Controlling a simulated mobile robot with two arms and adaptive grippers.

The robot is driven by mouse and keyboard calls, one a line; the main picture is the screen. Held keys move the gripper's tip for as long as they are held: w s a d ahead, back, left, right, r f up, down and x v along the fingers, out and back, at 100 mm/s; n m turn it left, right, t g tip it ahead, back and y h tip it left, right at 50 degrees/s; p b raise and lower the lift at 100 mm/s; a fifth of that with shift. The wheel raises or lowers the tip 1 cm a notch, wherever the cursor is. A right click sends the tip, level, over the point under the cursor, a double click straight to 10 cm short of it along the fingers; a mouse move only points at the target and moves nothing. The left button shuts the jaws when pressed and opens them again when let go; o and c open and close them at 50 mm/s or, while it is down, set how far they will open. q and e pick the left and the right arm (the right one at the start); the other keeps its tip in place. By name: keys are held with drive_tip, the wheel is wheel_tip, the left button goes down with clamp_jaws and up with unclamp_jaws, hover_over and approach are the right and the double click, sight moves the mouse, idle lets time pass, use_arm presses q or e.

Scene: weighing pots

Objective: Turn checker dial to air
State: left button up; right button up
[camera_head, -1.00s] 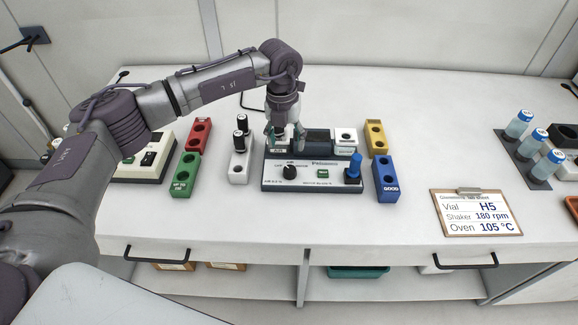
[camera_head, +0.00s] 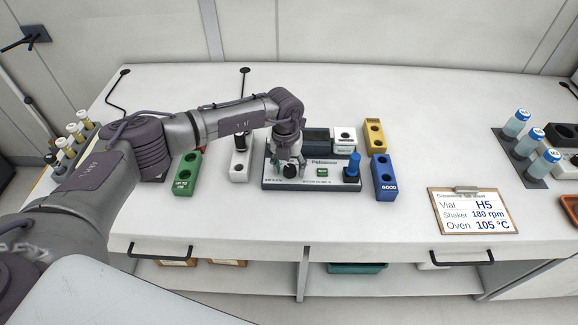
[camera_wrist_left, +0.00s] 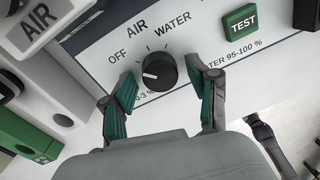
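The checker (camera_head: 318,182) is a pale panel on the bench with a dark edge. Its black round dial (camera_wrist_left: 160,71) shows in the left wrist view, below the printed words OFF, AIR and WATER. The dial's white mark points left, to the OFF side and away from AIR. My left gripper (camera_wrist_left: 161,72) is open, with one green-padded finger on each side of the dial. I see gaps between fingers and dial; their height above the panel is hard to judge. In the head view the left gripper (camera_head: 289,168) covers most of the dial.
A green TEST button (camera_wrist_left: 239,20) lies right of the dial. A blue-topped piece (camera_head: 352,168) stands at the checker's right end. Green (camera_head: 187,174), white (camera_head: 240,167), blue (camera_head: 385,178) and yellow (camera_head: 374,135) holders flank it. A clipboard (camera_head: 473,212) lies right; bench between is clear.

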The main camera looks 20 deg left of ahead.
use_arm(q)
drive_tip(key=c, duration=0.9)
drive_tip(key=shift+w+f+m+b, duration=0.1)
drive_tip(key=shift+f+m+b, duration=0.05)
drive_tip(key=shift+m+b, duration=0.9)
drive_tip(key=shift+c, duration=0.2)
drive_tip(key=shift+m+b, duration=1.15)
drive_tip(key=m+b, duration=0.2)
drive_tip(key=m, duration=0.1)
drive_tip(key=shift+a+b, duration=0.1)
drive_tip(key=shift+b, duration=0.25)
drive_tip(key=shift+r+m+b, duration=0.2)
drive_tip(key=shift+m+b, duration=0.1)
drive_tip(key=shift+m, duration=0.4)
drive_tip(key=shift+w, duration=0.1)
drive_tip(key=o, duration=1.1)
drive_tip(key=shift+o, duration=0.2)
